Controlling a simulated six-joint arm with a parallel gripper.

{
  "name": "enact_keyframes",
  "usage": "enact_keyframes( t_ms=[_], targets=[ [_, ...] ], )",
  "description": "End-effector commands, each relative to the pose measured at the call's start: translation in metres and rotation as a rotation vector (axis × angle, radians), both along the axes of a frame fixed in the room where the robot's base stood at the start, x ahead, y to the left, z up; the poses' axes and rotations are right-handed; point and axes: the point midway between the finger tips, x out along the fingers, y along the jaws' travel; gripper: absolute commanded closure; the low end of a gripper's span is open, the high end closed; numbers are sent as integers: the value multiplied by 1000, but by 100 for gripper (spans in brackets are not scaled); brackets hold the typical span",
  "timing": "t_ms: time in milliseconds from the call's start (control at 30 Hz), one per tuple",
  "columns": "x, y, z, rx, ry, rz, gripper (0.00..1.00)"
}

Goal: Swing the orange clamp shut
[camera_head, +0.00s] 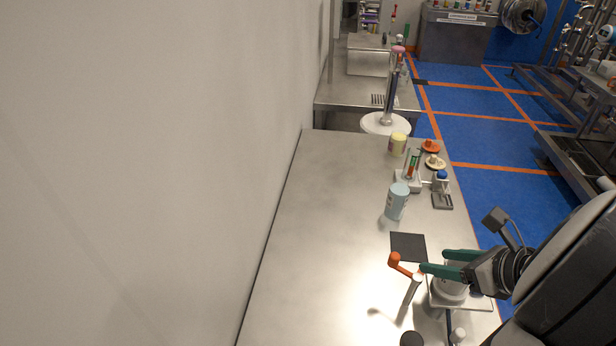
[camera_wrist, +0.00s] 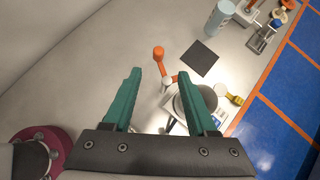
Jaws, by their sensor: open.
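The orange clamp (camera_head: 400,263) is an arm with a knob at one end, set on top of an upright silver post (camera_head: 412,289). In the head view its knob points away from the white round-bodied device (camera_head: 452,292) beside it. In the wrist view the clamp (camera_wrist: 159,56) shows beyond and between my green fingertips, and the device has a dark round top (camera_wrist: 192,103). My gripper (camera_head: 434,261) is open and empty, above the device and just right of the clamp in the head view. In the wrist view my gripper (camera_wrist: 160,72) partly covers the device. I cannot tell whether a finger touches the clamp.
A black square mat (camera_head: 408,247) lies behind the clamp. A pale blue bottle (camera_head: 397,201) stands farther back, with a small rack, a yellow jar (camera_head: 397,144) and orange and cream pieces beyond. The steel bench (camera_head: 320,235) is clear to the left, up to the wall.

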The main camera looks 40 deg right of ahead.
Motion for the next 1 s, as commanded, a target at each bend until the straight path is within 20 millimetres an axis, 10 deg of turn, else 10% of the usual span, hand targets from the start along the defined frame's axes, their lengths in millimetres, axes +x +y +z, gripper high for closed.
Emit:
enact_keyframes(
  t_ms=[500,900,1000],
  targets=[
    [90,-9,-91,3,4,8,42],
    [99,-11,-100,-1,3,7,42],
    [99,-11,-100,-1,3,7,58]
  ],
)
